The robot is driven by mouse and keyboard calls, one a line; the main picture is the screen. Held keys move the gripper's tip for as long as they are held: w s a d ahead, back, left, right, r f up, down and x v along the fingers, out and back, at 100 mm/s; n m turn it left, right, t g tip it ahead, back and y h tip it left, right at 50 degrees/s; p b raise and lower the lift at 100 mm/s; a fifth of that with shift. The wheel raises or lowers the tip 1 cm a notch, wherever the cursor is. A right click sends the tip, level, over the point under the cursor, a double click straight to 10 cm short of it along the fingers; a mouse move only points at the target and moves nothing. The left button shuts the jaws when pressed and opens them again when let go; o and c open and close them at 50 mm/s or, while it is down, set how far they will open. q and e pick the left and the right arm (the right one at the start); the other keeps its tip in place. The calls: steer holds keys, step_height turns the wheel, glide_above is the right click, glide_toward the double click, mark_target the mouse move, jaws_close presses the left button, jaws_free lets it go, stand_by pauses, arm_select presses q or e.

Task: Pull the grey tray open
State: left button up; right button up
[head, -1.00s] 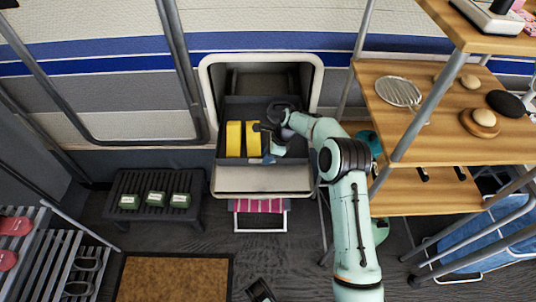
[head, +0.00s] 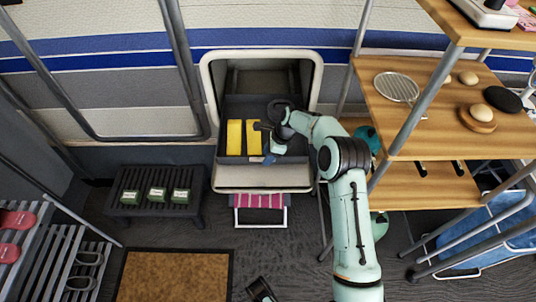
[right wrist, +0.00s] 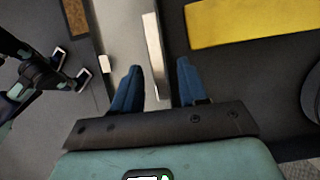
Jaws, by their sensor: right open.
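The grey tray (head: 231,108) sticks out of the open hatch in the trailer wall, with yellow blocks (head: 234,138) lying in it. My right gripper (head: 268,156) is at the tray's front edge, pointing down. In the right wrist view, its two blue fingers (right wrist: 157,82) are apart, with a pale upright edge (right wrist: 153,50) just ahead of the gap. I cannot tell whether a finger touches the tray. My left gripper (right wrist: 70,66) shows at the left of that view, its fingertips apart and empty, away from the tray.
A beige hatch flap (head: 262,180) lies under the tray, above a pink striped step (head: 259,201). A dark slatted bench (head: 128,184) with green boxes stands at left. Wooden shelves (head: 420,185) crowd the right side. A brown mat (head: 174,275) lies in front.

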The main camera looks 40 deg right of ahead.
steer(key=shift+r, duration=0.1)
arm_select(q)
steer(key=shift+g, duration=0.7)
steer(key=s+r+p, duration=0.1)
steer(key=s+d+r, duration=0.1)
steer(key=s+d+r+p, duration=0.1)
steer(key=s, duration=0.1)
steer(key=shift+r+p, duration=0.1)
steer(key=shift+p, duration=0.2)
arm_select(e)
steer(key=v, duration=1.3)
steer(key=shift+s, duration=0.15)
arm_select(q)
steer(key=shift+a, duration=0.1)
